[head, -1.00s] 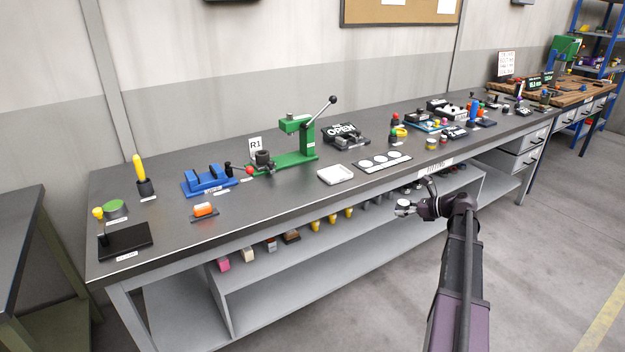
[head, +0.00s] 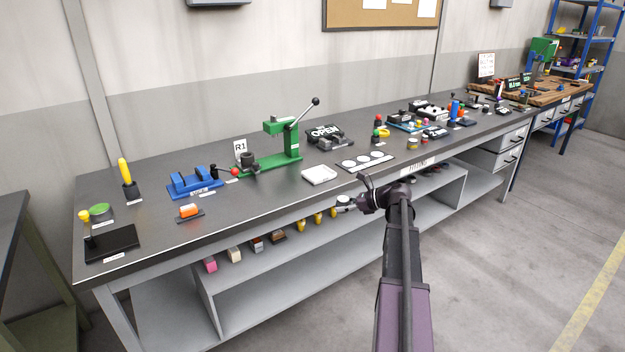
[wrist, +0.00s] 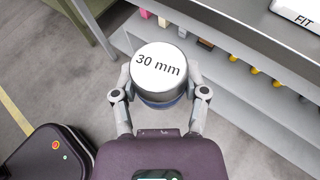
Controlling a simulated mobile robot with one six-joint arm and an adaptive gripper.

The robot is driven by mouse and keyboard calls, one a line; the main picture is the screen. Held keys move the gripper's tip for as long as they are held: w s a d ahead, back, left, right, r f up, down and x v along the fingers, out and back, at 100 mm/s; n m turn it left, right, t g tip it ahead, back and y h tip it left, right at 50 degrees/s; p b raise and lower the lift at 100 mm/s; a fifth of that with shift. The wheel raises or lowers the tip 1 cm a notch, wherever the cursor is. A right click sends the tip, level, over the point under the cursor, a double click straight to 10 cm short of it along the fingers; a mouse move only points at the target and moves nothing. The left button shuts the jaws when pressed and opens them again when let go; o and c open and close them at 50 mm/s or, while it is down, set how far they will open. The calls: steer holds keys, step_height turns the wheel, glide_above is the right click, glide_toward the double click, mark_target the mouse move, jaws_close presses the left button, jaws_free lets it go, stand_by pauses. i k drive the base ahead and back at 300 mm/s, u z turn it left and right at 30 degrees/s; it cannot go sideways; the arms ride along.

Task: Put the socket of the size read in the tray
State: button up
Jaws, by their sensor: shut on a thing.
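My gripper (wrist: 158,100) is shut on a round grey socket (wrist: 160,72) whose white top reads "30 mm" in the wrist view. In the head view the socket (head: 343,200) is held in front of the bench's front edge, below the bench top and above the lower shelf. A small white square tray (head: 319,175) lies on the bench top, up and to the left of my gripper (head: 352,203). The tray looks empty. A dark strip with several white discs (head: 366,161) lies just right of the tray.
A green press (head: 283,143) with a lever stands behind and left of the tray, near an R1 sign (head: 240,148). A blue vise-like fixture (head: 195,183) is farther left. The bench edge lies between my gripper and the tray. Several small items line the shelf below.

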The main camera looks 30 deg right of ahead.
mark_target(319, 176)
steer(key=z, duration=0.05)
steer(key=i, duration=1)
steer(key=u, duration=0.05)
